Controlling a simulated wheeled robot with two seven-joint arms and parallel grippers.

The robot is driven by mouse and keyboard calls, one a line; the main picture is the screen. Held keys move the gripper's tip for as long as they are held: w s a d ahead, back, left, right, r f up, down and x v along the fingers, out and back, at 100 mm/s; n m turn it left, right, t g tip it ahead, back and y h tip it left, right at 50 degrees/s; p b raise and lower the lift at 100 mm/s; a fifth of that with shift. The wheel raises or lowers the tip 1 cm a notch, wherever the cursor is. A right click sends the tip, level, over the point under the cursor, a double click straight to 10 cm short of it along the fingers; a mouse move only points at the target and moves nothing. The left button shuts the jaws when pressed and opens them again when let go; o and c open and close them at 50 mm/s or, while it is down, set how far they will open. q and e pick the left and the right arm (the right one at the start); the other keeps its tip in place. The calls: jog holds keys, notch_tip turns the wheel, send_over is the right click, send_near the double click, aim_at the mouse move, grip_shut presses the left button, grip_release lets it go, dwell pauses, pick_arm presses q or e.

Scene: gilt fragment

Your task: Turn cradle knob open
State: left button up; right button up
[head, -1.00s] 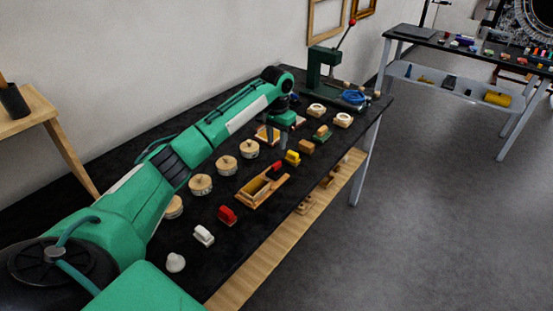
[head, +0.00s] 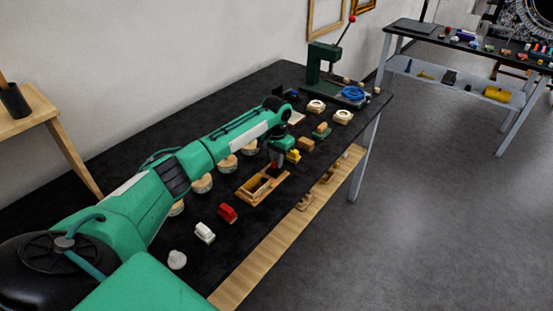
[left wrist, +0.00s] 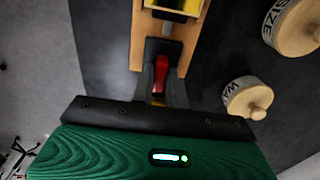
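The cradle is a wooden tray-like frame (head: 247,197) with a yellow inside, on the black bench in the head view. It also shows at the top of the left wrist view (left wrist: 137,45). Its red knob (left wrist: 160,75) stands on a dark block at the cradle's end. My left gripper (head: 277,168) is low over that end in the head view and hides most of the knob. In the left wrist view its fingers (left wrist: 162,88) are apart, with the red knob between them. Contact cannot be told. My right gripper is not in view.
Round wooden lidded pots (head: 203,184) stand left of the cradle, partly behind my arm. A red piece (head: 228,213), a white piece (head: 204,232) and a yellow piece (head: 294,156) lie near it. A green lever press (head: 325,64) stands at the far end.

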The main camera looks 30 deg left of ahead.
pick_arm(q)
grip_shut()
